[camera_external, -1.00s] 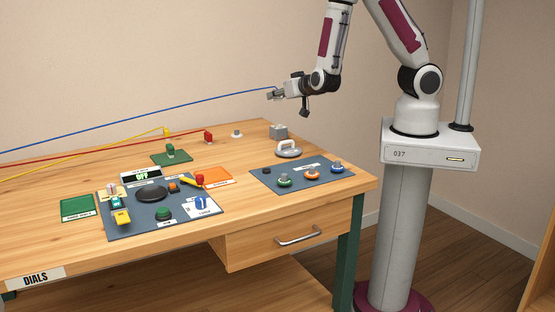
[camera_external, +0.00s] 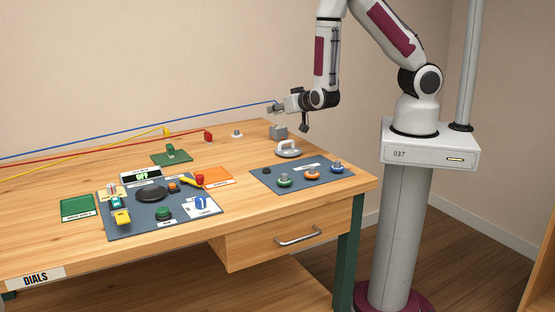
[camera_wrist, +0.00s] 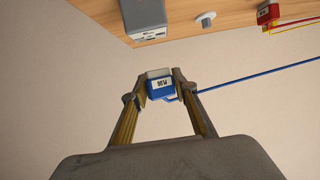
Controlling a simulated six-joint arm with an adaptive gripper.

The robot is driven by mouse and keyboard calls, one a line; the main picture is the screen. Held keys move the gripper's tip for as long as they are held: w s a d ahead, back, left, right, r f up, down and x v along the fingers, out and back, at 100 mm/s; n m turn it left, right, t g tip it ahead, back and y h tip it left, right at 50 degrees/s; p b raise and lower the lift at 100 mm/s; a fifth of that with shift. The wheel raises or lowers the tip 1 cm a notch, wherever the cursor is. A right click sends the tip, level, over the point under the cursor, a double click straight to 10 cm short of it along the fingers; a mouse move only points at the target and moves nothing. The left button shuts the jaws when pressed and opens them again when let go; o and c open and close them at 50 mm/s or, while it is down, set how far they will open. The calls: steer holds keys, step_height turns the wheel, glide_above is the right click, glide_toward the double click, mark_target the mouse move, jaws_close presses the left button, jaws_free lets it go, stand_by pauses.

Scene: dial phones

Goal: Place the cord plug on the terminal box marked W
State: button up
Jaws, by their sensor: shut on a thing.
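My gripper (camera_external: 271,107) is shut on a blue cord plug (camera_wrist: 161,87), held in the air near the table's far right corner. The plug has a white label with dark letters that I cannot read surely. Its blue cord (camera_external: 150,135) runs off to the left in the external view. A grey box (camera_external: 278,132) stands on the table below my gripper; it also shows at the top of the wrist view (camera_wrist: 145,18). The plug is apart from it. No W marking on the box is legible.
A small light knob-like piece (camera_external: 237,133) and a red block (camera_external: 208,137) with a red cord stand left of the grey box.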

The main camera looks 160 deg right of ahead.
mark_target(279, 125)
steer(key=shift+f, duration=2.05)
steer(key=shift+f, duration=0.2)
steer(key=o, duration=1.1)
steer(key=shift+c, duration=0.2)
steer(key=shift+r, duration=0.15)
steer(key=shift+w+a+r, duration=0.1)
steer(key=v, duration=1.1)
steer(key=shift+w+a, duration=0.2)
steer(key=shift+a, duration=0.05)
steer(key=shift+r, duration=0.15)
